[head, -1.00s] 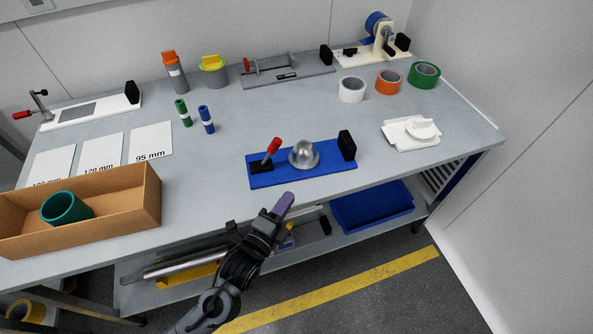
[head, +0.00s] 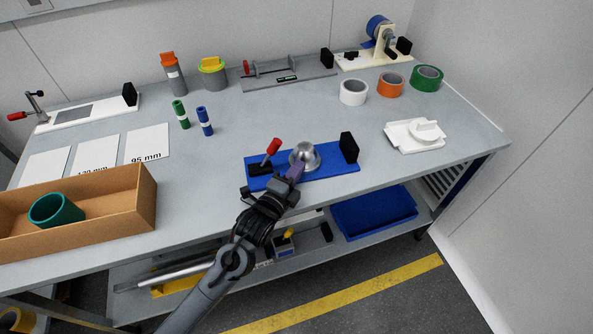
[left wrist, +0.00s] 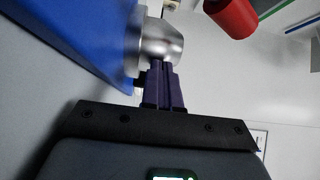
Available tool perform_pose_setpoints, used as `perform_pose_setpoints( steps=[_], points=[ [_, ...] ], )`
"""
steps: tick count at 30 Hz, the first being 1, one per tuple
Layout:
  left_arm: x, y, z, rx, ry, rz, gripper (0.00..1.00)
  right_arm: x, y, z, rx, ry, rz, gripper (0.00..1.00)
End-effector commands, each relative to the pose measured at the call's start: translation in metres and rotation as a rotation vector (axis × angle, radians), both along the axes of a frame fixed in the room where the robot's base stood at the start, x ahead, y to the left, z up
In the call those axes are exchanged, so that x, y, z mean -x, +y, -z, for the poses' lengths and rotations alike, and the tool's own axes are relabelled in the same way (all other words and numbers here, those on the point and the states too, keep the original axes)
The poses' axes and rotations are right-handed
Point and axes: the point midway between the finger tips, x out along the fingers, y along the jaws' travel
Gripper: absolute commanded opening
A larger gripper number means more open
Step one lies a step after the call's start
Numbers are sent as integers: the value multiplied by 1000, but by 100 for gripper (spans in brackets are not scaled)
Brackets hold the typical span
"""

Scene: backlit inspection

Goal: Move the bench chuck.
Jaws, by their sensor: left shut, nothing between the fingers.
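The bench chuck is a blue base plate (head: 335,168) near the table's front edge, with a silver domed metal part (head: 305,151) at its middle. A red-handled lever (head: 272,147) stands on its left and a black block (head: 348,147) on its right. My left gripper (head: 297,171) is shut and empty, its purple fingertips at the front of the dome and hiding part of it. In the left wrist view, the closed fingers (left wrist: 161,68) point at the metal part (left wrist: 163,42), touching or very close; I cannot tell which. The blue plate (left wrist: 75,35) is on the left there.
A cardboard box (head: 100,214) with a teal cup (head: 56,211) is at the left front. A white fixture (head: 415,135) stands right of the chuck, with tape rolls (head: 390,84) behind it. Green and blue tubes (head: 205,121) stand left of centre. The table between them is clear.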

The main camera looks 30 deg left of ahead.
Motion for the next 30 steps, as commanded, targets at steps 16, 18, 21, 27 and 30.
perform_pose_setpoints(
  steps=[16,18,21,27,30],
  points=[
    [-26,25,-1,-2,0,-1,0,0,1,-15,-4,1,2,66],
    [-26,26,0,-1,0,0,0,0,1,-14,-4,0,2,66],
    [-26,25,0,0,0,0,0,0,1,-14,-2,0,1,66],
    [-26,25,0,0,0,0,0,0,-1,-15,3,1,-3,66],
    [-23,22,-1,1,0,0,0,0,-1,-18,6,1,-4,66]
  ],
)
